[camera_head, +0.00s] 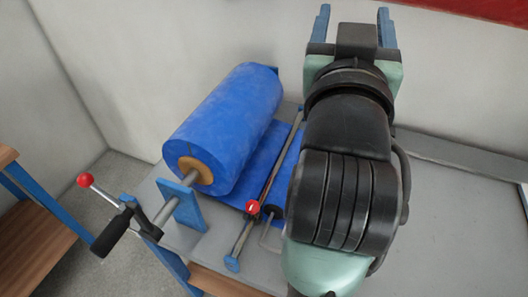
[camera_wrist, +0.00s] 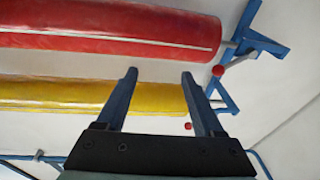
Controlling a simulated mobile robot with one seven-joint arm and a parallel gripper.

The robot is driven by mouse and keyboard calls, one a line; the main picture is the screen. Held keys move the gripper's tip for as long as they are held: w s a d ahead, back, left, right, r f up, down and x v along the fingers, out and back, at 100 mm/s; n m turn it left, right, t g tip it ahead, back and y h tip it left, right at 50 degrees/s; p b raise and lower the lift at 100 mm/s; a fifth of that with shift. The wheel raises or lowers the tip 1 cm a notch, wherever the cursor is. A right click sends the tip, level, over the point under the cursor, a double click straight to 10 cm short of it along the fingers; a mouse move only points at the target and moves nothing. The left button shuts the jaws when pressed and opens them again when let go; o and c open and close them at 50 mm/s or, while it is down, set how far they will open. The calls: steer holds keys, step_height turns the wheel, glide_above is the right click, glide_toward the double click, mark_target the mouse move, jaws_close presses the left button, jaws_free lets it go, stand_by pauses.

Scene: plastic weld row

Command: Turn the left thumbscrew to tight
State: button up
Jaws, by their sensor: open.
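I cannot pick out a left thumbscrew for certain in either view. In the head view, a small red knob (camera_head: 253,207) sits on a metal bar (camera_head: 268,184) in front of the blue roll. A small black part is just right of the knob, partly hidden by my arm. My gripper (camera_head: 353,24) is at the top of the head view, raised and well away from the knob. Its two blue fingers also show in the wrist view (camera_wrist: 158,75), apart with nothing between them. The wrist view faces a red roll (camera_wrist: 110,30) and a yellow roll (camera_wrist: 90,97).
A crank with a black grip and red ball (camera_head: 85,180) juts out at the left. A wooden-topped bench (camera_head: 40,240) stands further left. My arm hides the table's middle; its right part looks clear.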

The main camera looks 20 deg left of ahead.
steer(key=w+a+n+g+y+p, duration=0.25)
steer(key=a+n+g+p, duration=0.2)
steer(key=a+p, duration=0.3)
steer(key=a+f+n+g+p, duration=0.3)
steer(key=a+g, duration=0.1)
steer(key=n+g+h, duration=0.4)
steer(key=n+g, duration=0.7)
glide_toward(253, 205)
steer(key=shift+m, duration=0.25)
step_height(253, 205, down, 8)
steer(key=shift+a+f+b, duration=0.1)
steer(key=shift+a+b, duration=0.05)
steer(key=shift+b, duration=0.3)
steer(key=shift+c, duration=0.2)
jaws_close()
